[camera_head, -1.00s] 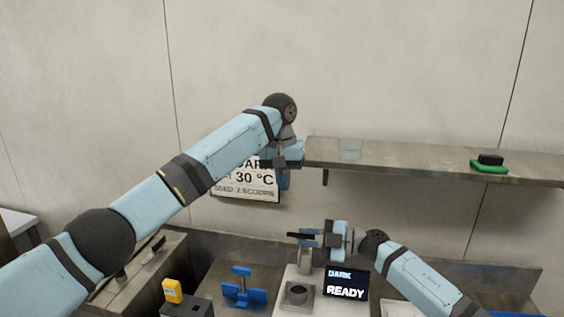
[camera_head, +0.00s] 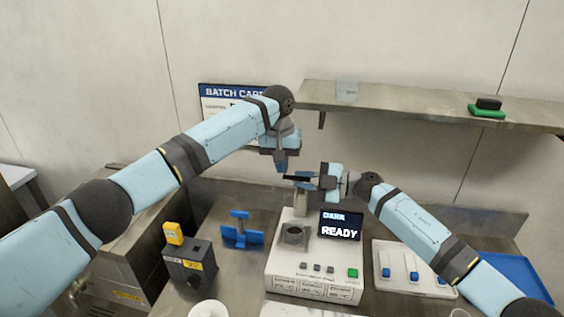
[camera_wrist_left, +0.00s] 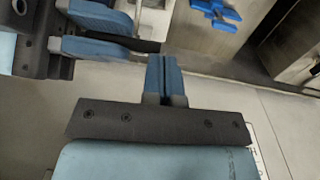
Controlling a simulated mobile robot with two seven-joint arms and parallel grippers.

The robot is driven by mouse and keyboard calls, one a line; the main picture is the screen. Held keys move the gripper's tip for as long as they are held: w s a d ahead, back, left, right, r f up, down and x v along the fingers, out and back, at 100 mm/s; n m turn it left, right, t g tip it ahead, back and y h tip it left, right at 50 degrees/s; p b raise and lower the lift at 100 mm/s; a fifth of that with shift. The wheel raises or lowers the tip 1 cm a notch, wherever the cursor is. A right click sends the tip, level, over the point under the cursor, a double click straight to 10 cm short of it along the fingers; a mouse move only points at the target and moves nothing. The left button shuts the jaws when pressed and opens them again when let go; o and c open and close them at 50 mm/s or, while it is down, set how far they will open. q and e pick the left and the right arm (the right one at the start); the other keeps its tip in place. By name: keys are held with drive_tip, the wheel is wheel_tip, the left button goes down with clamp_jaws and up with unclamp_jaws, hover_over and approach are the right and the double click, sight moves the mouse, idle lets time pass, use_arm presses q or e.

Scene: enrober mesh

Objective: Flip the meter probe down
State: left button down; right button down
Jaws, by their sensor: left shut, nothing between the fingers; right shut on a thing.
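The meter (camera_head: 280,268) is a white box with a round grey cup (camera_head: 294,235), a small post behind it and a screen (camera_head: 340,226) reading DARK READY. My right gripper (camera_head: 318,181) points left above the meter. It is shut on a dark bar (camera_head: 296,179), apparently the meter probe, which lies about level near the post top. In the left wrist view its blue fingers hold the dark bar (camera_wrist_left: 148,45). My left gripper (camera_head: 282,166) is shut, empty and pointing down, close above the bar's left end. Its closed fingers also show in the left wrist view (camera_wrist_left: 165,78).
A dark grey box with a yellow block (camera_head: 173,233) and a blue stand (camera_head: 241,235) are left of the meter. A white panel with blue switches (camera_head: 400,262) and a blue tray (camera_head: 518,275) are right. A shelf (camera_head: 420,107) runs along the wall behind.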

use_arm(q)
drive_tip(key=shift+s+f, duration=0.6)
drive_tip(key=shift+s, duration=0.05)
use_arm(e)
drive_tip(key=shift+d+r, duration=0.1)
use_arm(q)
drive_tip(key=shift+s+f+t, duration=0.15)
drive_tip(key=shift+s+t, duration=0.1)
drive_tip(key=shift+t, duration=0.05)
use_arm(e)
drive_tip(key=shift+r, duration=0.2)
drive_tip(key=c, duration=1.1)
unclamp_jaws()
drive_tip(key=shift+r, duration=0.1)
use_arm(q)
drive_tip(key=shift+a, duration=0.15)
use_arm(e)
drive_tip(key=shift+s+f, duration=0.1)
drive_tip(key=shift+f, duration=0.1)
